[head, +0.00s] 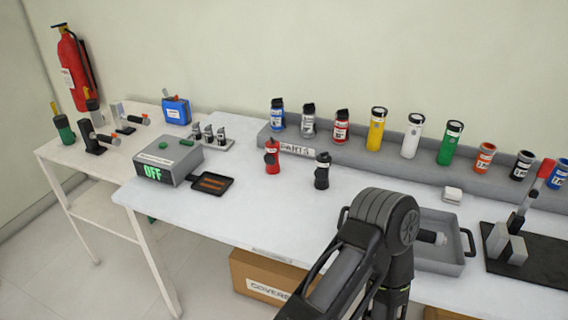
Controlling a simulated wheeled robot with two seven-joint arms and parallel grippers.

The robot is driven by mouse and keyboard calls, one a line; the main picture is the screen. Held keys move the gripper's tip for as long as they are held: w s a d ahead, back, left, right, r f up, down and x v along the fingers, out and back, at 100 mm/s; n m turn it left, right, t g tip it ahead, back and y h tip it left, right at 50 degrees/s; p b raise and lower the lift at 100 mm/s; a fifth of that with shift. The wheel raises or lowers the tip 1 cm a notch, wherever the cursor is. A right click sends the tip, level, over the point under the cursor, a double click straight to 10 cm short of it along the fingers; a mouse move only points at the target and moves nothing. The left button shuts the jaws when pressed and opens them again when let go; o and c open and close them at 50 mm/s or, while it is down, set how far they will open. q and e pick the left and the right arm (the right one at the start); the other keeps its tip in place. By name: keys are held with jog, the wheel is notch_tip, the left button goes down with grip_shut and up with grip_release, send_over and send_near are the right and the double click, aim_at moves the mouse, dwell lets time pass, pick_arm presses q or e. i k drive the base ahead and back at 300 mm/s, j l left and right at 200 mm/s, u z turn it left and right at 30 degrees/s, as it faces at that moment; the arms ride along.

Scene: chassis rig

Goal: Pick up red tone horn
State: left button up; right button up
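Two red items with black tops could be the red tone horn, and I cannot tell which by name. One red item (272,157) stands upright on the white table, left of a similar black item (321,170). The other, a red canister (341,127), stands on the grey raised shelf (292,146) beside a grey one (308,121) and a blue one (277,115). One of my dark arms rises from the bottom edge at the centre, and its wrist points down out of the picture. Neither gripper's fingers show.
Yellow, white, green and other cylinders line the shelf to the right. A grey tray (462,262) and a black fixture with a red-handled lever (541,176) are at the right. A grey box reading OFF (168,161) is at the left. The table's front left is clear.

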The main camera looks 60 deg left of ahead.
aim_at(271, 158)
jog(key=u, duration=2.25)
jog(key=i+l, duration=0.4)
jog(key=i, duration=0.05)
